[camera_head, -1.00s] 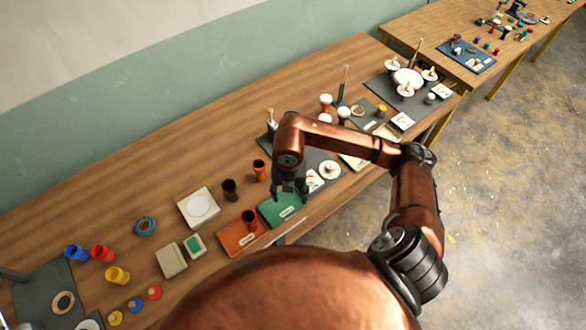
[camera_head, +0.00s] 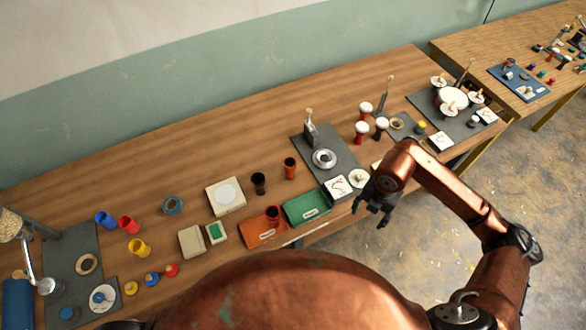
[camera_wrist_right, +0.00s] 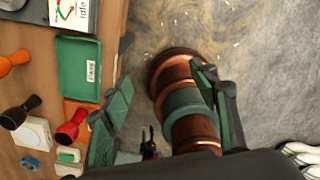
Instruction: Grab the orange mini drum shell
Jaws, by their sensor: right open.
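The orange mini drum shell (camera_head: 290,168) stands upright on the wooden table, behind the green tray and right of a dark shell (camera_head: 259,183). An orange shell also shows at the left edge of the right wrist view (camera_wrist_right: 14,60), partly cut off. My right gripper (camera_head: 374,214) is open and empty, near the table's front edge, to the right of the orange shell and well apart from it. Its spread fingers (camera_wrist_right: 165,110) show in the wrist view with nothing between them.
A red shell (camera_head: 273,214) stands on the orange tray (camera_head: 256,236), beside the green tray (camera_head: 318,213). A grey mat (camera_head: 345,160) with a tool stand lies to the right. Blue, red and yellow shells stand at the left. Table behind the orange shell is clear.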

